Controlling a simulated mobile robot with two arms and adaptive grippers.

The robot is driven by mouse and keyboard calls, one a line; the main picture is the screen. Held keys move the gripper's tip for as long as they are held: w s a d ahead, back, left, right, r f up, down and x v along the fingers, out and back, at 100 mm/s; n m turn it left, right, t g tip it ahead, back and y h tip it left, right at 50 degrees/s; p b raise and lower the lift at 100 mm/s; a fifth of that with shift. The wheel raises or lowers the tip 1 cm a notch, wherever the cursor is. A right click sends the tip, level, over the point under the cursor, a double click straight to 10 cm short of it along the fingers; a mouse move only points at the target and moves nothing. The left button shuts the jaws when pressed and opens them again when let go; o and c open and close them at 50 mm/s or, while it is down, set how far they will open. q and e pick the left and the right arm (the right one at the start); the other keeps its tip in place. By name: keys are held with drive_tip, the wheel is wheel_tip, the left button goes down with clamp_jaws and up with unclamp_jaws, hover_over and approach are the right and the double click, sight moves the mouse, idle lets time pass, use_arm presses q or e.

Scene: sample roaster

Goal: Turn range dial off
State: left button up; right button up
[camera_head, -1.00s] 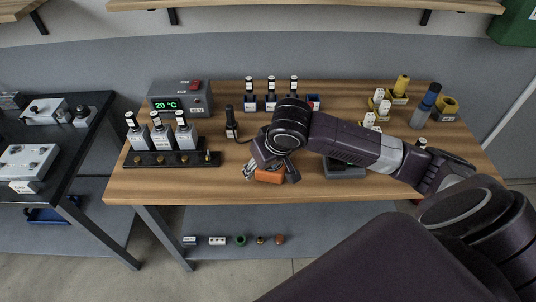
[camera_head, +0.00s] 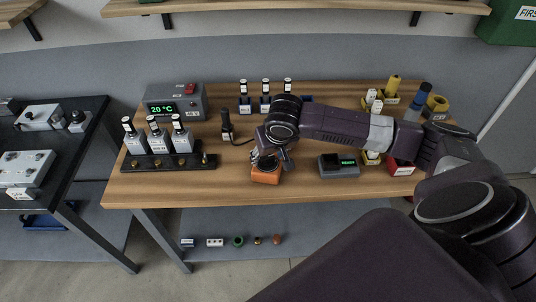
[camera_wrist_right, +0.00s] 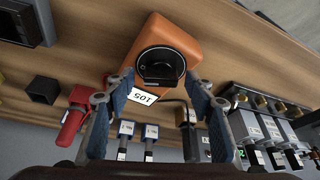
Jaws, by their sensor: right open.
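The orange meter (camera_head: 266,175) sits on the wooden table near its front edge, below my right gripper. In the right wrist view the orange meter (camera_wrist_right: 180,35) shows a round black dial (camera_wrist_right: 160,62) on its face and a white tag reading 105. My right gripper (camera_head: 271,158) is open above the meter. In the right wrist view the blue-padded fingertips of the gripper (camera_wrist_right: 160,84) stand apart on either side of the dial's near side, with nothing between them. I cannot read the dial's setting. My left gripper is not in view.
A rack (camera_head: 168,163) with several bottles stands to the left, with a grey controller (camera_head: 175,102) reading 20 °C behind it. A black upright tool (camera_head: 227,126) stands nearby. Table around the meter's left is clear.

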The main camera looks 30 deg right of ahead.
drive_tip(key=shift+c, duration=0.5)
drive_tip(key=c, duration=1.1)
drive_tip(key=shift+o, duration=0.2)
